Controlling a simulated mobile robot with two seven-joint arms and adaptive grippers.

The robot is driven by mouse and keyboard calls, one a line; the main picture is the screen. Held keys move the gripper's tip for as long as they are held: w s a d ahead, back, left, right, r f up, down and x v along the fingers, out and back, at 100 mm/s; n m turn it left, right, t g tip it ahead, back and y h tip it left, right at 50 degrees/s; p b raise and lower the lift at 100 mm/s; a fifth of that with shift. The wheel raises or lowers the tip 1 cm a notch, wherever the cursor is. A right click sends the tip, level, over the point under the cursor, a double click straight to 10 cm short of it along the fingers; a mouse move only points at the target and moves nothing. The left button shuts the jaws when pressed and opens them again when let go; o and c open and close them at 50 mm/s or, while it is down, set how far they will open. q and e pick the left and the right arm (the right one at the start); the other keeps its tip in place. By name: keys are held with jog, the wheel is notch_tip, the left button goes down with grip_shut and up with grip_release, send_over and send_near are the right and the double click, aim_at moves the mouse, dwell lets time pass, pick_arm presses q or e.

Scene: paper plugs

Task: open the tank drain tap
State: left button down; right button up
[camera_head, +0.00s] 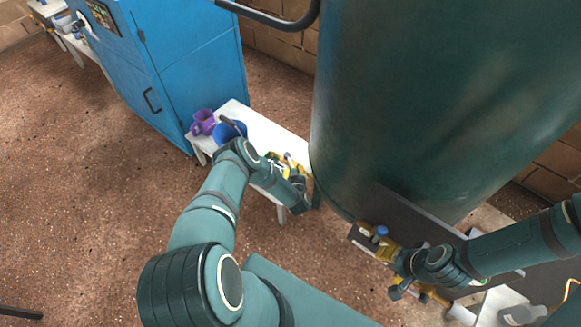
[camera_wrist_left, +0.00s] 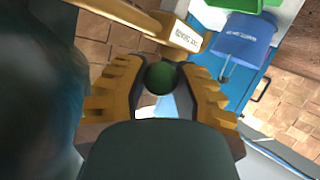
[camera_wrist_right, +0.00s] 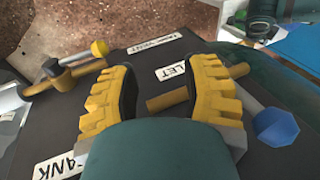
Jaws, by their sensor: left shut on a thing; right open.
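The big dark green tank (camera_head: 420,100) stands at the right in the head view. In the left wrist view, my left gripper (camera_wrist_left: 160,68) is shut on a round green knob (camera_wrist_left: 160,79). A brass pipe (camera_wrist_left: 140,20) with a small white label (camera_wrist_left: 187,36) is just beyond it; I cannot read the label. In the head view this gripper (camera_head: 290,168) is at the bench edge, left of the tank. My right gripper (camera_wrist_right: 165,70) is open over a dark panel (camera_wrist_right: 120,120), its fingers on either side of a brass rod (camera_wrist_right: 168,99).
A blue hexagonal knob (camera_wrist_right: 276,127) is right of the right gripper. A purple mug (camera_head: 202,122) and a blue item (camera_head: 229,131) stand on the white bench (camera_head: 265,130). A blue cabinet (camera_head: 185,60) stands behind.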

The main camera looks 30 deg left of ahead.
pick_arm(q)
jog(key=shift+w, duration=0.1)
dwell(0.4)
jog(key=c, duration=0.6)
grip_release()
jog(key=shift+c, duration=0.2)
jog(key=shift+s+d+r, duration=0.2)
jog(key=shift+s+d, duration=0.05)
jog(key=shift+s, duration=0.1)
jog(key=s+d, duration=0.7)
jog(key=s, duration=0.3)
jog(key=shift+c, duration=0.2)
